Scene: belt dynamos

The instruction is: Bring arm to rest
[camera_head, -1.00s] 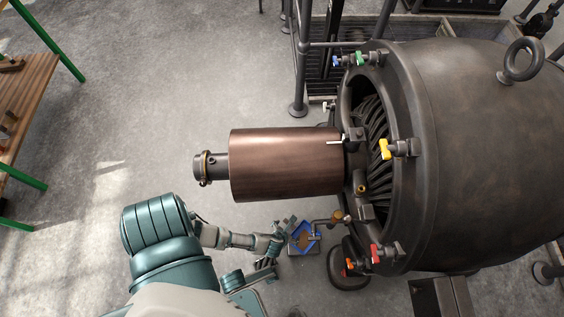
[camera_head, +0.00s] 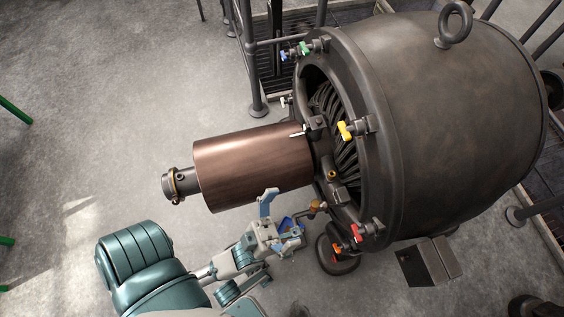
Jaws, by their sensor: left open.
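My left arm, teal and grey, comes in from the lower left. Its gripper (camera_head: 280,217) is open, its fingers spread, with nothing seen between them. It is just below the copper-brown cylinder (camera_head: 252,166) that juts from the dynamo; whether a finger touches the cylinder I cannot tell. My right gripper is not in view.
The large dark dynamo housing (camera_head: 455,130) fills the right side. Its rim carries a yellow-handled clamp (camera_head: 346,130), a red one (camera_head: 356,233), and blue and green ones. Dark railings (camera_head: 249,60) stand behind.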

